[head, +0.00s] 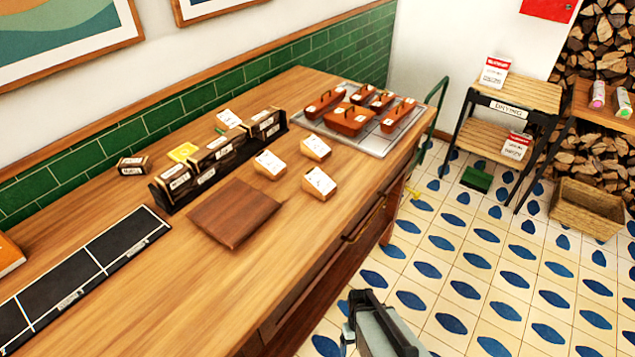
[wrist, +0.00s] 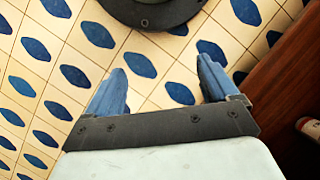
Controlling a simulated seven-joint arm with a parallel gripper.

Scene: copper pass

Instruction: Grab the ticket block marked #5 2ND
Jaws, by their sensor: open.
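Three wooden ticket blocks with white printed faces stand on the counter in the head view: a left one (head: 270,164), a back one (head: 315,148) and a front right one (head: 319,183). Their print is too small to read, so I cannot tell which is marked #5 2ND. My gripper (wrist: 160,78) shows in the wrist view with its two blue fingers apart and nothing between them. It is over the tiled floor, away from the blocks. Part of my arm shows at the bottom of the head view, off the counter's front side.
A dark rail (head: 215,160) with labelled slots stands behind a brown board (head: 234,212). A tray (head: 348,143) of several copper-brown lidded pans is at the counter's far end. A black divided strip (head: 85,262) lies left. The counter's front is clear. A drying rack (head: 500,125) stands beyond.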

